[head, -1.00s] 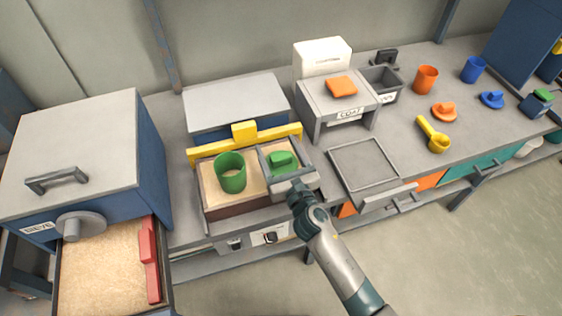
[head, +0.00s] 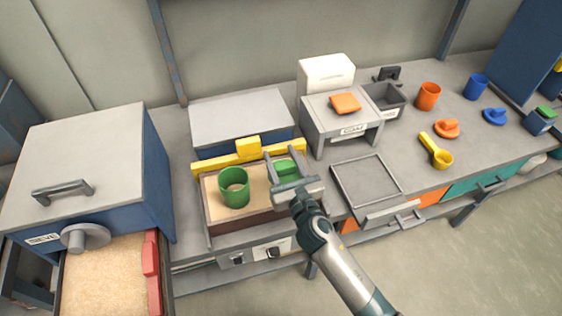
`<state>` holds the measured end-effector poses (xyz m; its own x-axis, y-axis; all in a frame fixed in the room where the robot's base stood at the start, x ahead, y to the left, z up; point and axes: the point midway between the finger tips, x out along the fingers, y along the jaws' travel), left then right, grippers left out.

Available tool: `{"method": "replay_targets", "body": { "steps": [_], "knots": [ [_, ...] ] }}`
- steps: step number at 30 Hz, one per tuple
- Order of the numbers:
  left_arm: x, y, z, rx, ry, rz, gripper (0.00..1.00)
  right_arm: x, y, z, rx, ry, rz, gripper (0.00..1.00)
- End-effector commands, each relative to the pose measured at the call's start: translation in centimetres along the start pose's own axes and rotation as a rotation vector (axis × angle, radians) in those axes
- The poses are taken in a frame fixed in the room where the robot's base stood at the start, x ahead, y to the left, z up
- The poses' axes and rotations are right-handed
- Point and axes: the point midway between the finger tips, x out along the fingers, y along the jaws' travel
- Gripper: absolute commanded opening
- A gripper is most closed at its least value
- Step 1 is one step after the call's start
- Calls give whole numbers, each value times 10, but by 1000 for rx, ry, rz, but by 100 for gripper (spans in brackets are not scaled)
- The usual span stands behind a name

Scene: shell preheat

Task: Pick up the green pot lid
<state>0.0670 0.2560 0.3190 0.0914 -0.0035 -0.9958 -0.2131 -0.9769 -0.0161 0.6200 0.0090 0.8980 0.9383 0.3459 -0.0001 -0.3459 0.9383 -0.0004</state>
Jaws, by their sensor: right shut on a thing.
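The green pot lid (head: 286,167) is between the fingers of my right gripper (head: 284,171), over the right part of the sand tray. The gripper is shut on it, and its body and fingers hide part of the lid. The lid seems slightly raised, but the gap below it is hard to make out. The open green pot (head: 234,188) stands upright in the sand to the left of the gripper. My left gripper is not in view.
The sand tray (head: 225,226) has a yellow bar (head: 215,163) along its back edge. An empty grey tray (head: 367,185) lies to the right. Orange and blue cups, lids and a yellow scoop (head: 440,156) stand farther right. A large sieve box (head: 90,170) fills the left.

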Motion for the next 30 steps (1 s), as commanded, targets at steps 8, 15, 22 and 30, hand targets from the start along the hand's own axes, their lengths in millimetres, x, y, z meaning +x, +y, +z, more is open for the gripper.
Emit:
{"method": "replay_targets", "body": {
  "steps": [8,15,22,30],
  "knots": [
    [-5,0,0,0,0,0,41,-11,-34,32,-5,-3,0,24],
    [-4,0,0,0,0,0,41,-25,-70,55,-4,-1,1,24],
    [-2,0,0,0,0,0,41,-34,-97,72,-2,-1,0,24],
    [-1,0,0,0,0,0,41,-39,-109,80,0,0,1,24]
  ]
}}
